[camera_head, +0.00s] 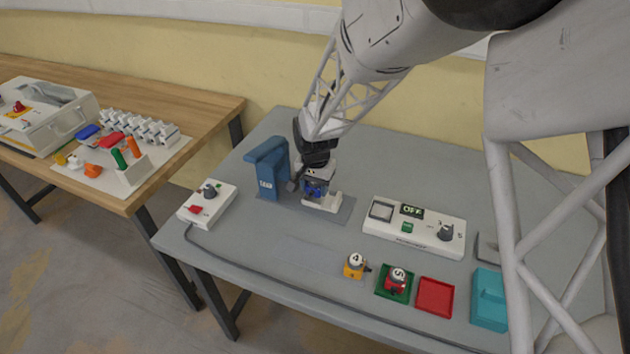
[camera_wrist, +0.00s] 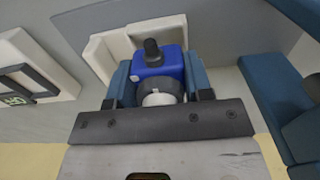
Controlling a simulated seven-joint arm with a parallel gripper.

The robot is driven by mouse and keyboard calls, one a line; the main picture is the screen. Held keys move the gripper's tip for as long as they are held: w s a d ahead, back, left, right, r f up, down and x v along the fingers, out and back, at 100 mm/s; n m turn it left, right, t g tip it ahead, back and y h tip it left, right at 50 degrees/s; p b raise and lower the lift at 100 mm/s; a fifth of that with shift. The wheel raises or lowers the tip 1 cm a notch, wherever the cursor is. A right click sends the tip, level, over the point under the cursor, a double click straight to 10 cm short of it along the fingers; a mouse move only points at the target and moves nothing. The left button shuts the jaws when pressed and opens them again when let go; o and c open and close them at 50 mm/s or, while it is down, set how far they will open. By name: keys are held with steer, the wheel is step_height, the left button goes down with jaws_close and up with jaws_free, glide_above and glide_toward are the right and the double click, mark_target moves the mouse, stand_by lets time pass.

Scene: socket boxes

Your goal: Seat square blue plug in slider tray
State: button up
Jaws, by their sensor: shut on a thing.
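A blue plug (camera_head: 317,187) is held in my gripper (camera_head: 315,190), at a low white holder that looks like the slider tray (camera_head: 334,203). In the wrist view the blue plug (camera_wrist: 160,66) has a square body, a dark knob and a white and grey round part. My gripper's two blue fingers (camera_wrist: 158,82) are shut on its sides. The white walls of the holder (camera_wrist: 99,58) stand around the plug's far and left sides. The plug's underside is hidden, so I cannot tell whether it touches the tray floor.
A tall blue stand (camera_head: 268,170) is close left of my gripper. A white control box (camera_head: 415,228) with a display is to the right. A yellow numbered piece (camera_head: 354,266), green tray (camera_head: 394,295), empty red tray (camera_head: 435,298) and teal box (camera_head: 489,299) are in front.

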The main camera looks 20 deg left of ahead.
steer(key=shift+f, duration=1)
